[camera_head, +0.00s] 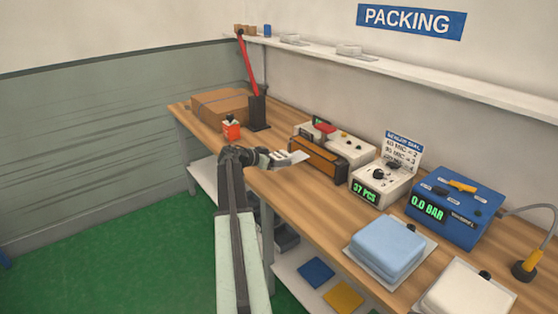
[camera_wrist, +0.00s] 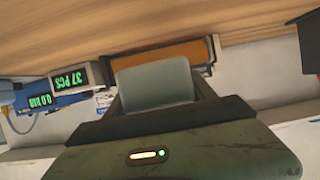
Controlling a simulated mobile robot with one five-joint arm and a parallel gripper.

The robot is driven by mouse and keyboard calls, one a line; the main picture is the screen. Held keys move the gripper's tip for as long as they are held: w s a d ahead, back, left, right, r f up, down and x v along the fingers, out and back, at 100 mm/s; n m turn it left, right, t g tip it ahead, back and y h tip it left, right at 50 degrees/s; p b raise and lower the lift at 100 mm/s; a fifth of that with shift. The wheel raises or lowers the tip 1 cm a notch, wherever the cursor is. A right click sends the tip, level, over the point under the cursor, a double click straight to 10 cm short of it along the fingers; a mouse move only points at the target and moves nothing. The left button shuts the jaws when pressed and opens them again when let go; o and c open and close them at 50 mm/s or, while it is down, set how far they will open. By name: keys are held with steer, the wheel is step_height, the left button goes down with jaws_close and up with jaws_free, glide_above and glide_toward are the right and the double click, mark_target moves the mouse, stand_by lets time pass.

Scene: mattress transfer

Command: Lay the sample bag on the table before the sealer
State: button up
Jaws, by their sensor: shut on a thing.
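My gripper (camera_head: 274,158) is shut on the sample bag (camera_head: 293,158), a small pale, flat piece that sticks out past the fingers toward the sealer. In the wrist view the bag (camera_wrist: 155,82) is a pale grey-green sheet ahead of the gripper. The sealer (camera_head: 318,157), a pale machine with an orange-brown front and a red-topped part, stands on the wooden table (camera_head: 262,186) just right of the bag. Its orange front (camera_wrist: 185,50) shows behind the bag in the wrist view. Whether the bag touches the table I cannot tell.
A box with a green display (camera_head: 370,192) and a blue machine (camera_head: 452,212) stand right of the sealer. A blue stack (camera_head: 388,247) lies nearer. Left are an orange container (camera_head: 231,131), a black stand with a red lever (camera_head: 258,115) and a cardboard box (camera_head: 215,105).

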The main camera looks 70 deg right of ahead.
mark_target(279, 181)
steer(key=shift+s+f+b, duration=0.1)
steer(key=shift+f+b, duration=3.1)
steer(key=shift+f, duration=0.4)
steer(key=shift+f, duration=0.1)
steer(key=shift+f+b, duration=0.35)
steer(key=shift+b, duration=0.1)
steer(key=shift+f, duration=0.2)
steer(key=o, duration=1.6)
steer(key=shift+c, duration=0.2)
